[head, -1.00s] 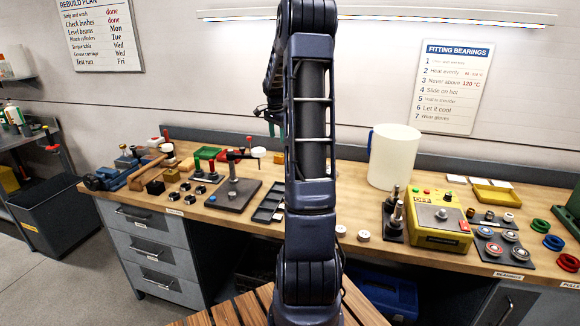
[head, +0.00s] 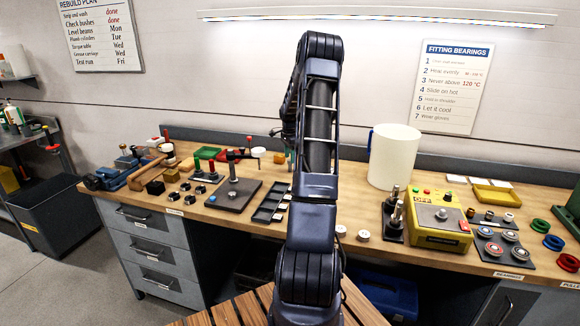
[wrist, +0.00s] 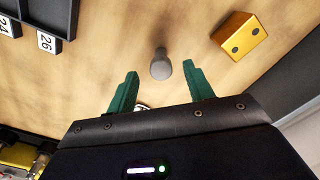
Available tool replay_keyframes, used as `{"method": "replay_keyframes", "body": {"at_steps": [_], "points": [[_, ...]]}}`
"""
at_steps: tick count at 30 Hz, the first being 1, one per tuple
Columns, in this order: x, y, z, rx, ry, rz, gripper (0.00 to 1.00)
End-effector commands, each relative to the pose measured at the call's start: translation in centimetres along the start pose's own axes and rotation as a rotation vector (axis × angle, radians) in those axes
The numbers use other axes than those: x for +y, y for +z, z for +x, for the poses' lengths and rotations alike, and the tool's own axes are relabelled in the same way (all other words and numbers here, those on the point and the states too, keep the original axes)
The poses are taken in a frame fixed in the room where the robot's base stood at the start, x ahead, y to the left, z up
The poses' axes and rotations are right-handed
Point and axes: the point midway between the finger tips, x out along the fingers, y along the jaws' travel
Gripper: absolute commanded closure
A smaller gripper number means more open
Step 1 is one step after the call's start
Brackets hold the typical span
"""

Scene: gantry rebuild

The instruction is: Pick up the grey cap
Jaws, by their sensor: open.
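A small grey piece with a rounded end and a narrower stem, which looks like the grey cap (wrist: 160,69), stands out against the wooden bench top in the wrist view. My gripper (wrist: 160,75) is open, with one green finger on each side of the grey piece in the picture. Neither finger visibly touches it. How far the fingers are above it I cannot tell. In the head view my own arm hides the gripper and the grey piece.
A yellow block (wrist: 238,36) with two dark holes lies to the right of the grey piece. A dark tray with number tags (wrist: 47,42) is at the upper left. A white jug (head: 393,157) and a yellow heater box (head: 437,219) stand on the bench right of my arm.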

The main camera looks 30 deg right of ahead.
Motion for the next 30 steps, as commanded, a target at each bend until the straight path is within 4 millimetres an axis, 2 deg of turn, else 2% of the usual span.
{"method": "replay_keyframes", "body": {"at_steps": [8, 16, 24, 26, 30], "points": [[0.0, -0.1, 1.9, -0.001, 0.001, 0.000, 0.48], [-0.1, -0.1, 5.4, -0.001, 0.001, 0.000, 0.48], [-0.1, -0.1, 5.9, 0.000, -0.001, 0.000, 0.48], [-0.1, -0.1, 5.9, 0.000, -0.001, 0.000, 0.58], [-0.1, -0.1, 5.9, 0.000, -0.001, 0.000, 0.85]]}}
